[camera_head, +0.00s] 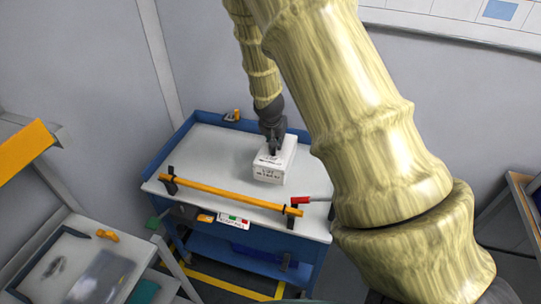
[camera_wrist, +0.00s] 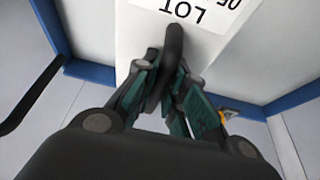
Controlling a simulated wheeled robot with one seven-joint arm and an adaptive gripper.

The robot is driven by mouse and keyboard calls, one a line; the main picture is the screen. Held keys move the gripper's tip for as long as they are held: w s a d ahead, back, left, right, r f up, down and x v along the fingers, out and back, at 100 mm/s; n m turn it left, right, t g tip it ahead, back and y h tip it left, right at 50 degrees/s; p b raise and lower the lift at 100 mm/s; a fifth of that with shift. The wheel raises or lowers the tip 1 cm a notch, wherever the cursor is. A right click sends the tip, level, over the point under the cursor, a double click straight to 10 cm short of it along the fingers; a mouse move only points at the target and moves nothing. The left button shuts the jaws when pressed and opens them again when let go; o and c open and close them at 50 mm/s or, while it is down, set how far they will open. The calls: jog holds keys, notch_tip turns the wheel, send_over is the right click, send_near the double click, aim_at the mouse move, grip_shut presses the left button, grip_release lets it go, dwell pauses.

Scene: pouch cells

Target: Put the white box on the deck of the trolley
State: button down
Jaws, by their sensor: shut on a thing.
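The white box (camera_head: 272,168) with printed lettering on it is at the deck of the blue trolley, right of the deck's middle in the head view. I cannot tell whether its underside touches the deck. My gripper (camera_head: 273,146) comes down on it from above and is shut on it at its top. In the wrist view, the fingers (camera_wrist: 165,92) are closed around a dark loop at the box (camera_wrist: 213,40), whose label reads "LOT". The trolley's white deck (camera_head: 215,160) has a raised blue rim at the back and left.
A yellow bar (camera_head: 230,196) runs along the trolley's front edge, with a red-ended handle (camera_head: 301,200) near its right end. A small orange item (camera_head: 232,115) sits at the back rim. A bench (camera_head: 75,270) stands front left. The deck left of the box is clear.

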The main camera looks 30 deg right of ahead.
aim_at(276, 155)
jog(key=shift+w+f+p, duration=0.1)
jog(key=shift+f+p, duration=1.15)
jog(key=shift+f, duration=2.5)
jog(key=c, duration=1.5)
grip_release()
jog(key=shift+r, duration=0.2)
jog(key=shift+b+v, duration=1.05)
jog(key=shift+v, duration=1.05)
jog(key=shift+b+v, duration=1.3)
jog(key=shift+v, duration=2.55)
